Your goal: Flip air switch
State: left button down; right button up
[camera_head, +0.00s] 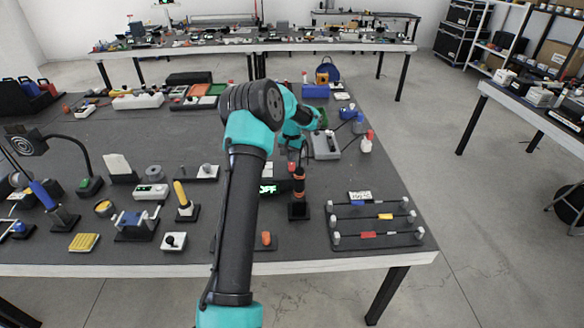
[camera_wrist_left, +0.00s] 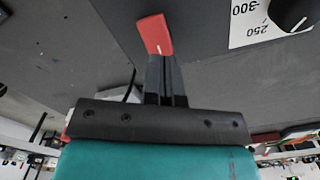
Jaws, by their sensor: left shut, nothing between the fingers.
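My left arm crosses the middle of the head view and bends down over the table. Its gripper (camera_head: 292,160) is small there and partly blends with things behind it. In the left wrist view the two black fingers (camera_wrist_left: 165,80) are together and hold nothing. A red piece with a short white line (camera_wrist_left: 155,35) shows at the fingertips. I cannot tell whether they touch it. A dark device with a green "OFF" display (camera_head: 267,189) lies just below the gripper, partly hidden by my arm. No air switch can be picked out with certainty. My right gripper is not in view.
A black and orange post (camera_head: 299,186) stands close beside the gripper. A grey box (camera_head: 325,145) is to its right. A board with three rods (camera_head: 375,219) lies at the front right. A dial panel (camera_wrist_left: 270,22) shows in the wrist view. Several devices crowd the left.

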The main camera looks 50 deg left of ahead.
pick_arm(q)
jog(key=shift+f, duration=1.15)
dwell(0.9)
jog(key=shift+r, duration=0.1)
jog(key=shift+r, duration=3.4)
